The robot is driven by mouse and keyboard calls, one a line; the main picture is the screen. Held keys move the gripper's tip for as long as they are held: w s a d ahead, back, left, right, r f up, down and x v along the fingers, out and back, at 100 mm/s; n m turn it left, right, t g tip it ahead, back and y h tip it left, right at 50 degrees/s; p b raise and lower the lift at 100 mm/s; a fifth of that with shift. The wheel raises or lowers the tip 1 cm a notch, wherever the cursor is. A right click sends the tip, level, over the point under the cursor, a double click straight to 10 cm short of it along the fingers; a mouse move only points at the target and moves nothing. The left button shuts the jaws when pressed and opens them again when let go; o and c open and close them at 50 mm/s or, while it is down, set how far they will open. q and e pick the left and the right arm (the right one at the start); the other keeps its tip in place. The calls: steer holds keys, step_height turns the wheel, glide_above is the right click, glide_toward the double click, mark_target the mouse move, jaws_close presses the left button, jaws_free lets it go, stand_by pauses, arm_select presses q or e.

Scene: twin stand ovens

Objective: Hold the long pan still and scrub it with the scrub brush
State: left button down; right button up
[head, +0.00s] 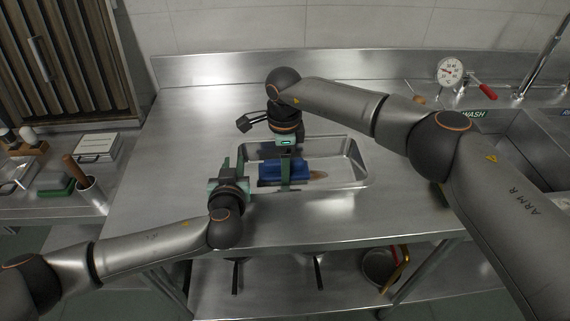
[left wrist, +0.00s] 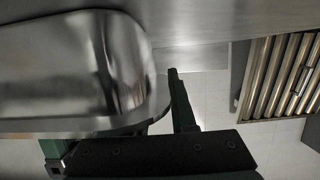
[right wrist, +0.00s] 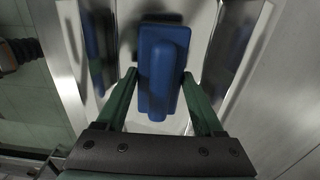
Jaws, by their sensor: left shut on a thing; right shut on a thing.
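The long pan (head: 350,165) is a shiny steel tray on the steel table in the head view. My left gripper (head: 233,172) is at its left end, shut on the pan's rim; the left wrist view shows the pan's wall (left wrist: 90,60) by the green fingers. The scrub brush (head: 271,173) is blue and lies inside the pan. My right gripper (head: 288,170) reaches down into the pan and is shut on the brush. In the right wrist view the brush's blue handle (right wrist: 165,70) is between the green fingers. The bristles are hidden.
A brownish patch (head: 318,175) shows on the pan floor right of the brush. A thermometer dial (head: 449,71) and a red-handled tool (head: 487,91) are at the back right, near the sink (head: 510,135). The table left of the pan is clear.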

mark_target(299, 159)
steer(key=shift+d+f, duration=0.15)
steer(key=shift+d, duration=3.85)
arm_select(q)
steer(key=shift+r, duration=0.1)
arm_select(e)
steer(key=shift+a, duration=4.15)
steer(key=shift+d, duration=1.85)
arm_select(q)
steer(key=shift+a, duration=0.1)
arm_select(e)
steer(key=shift+d+f, duration=0.2)
steer(key=shift+d, duration=2.1)
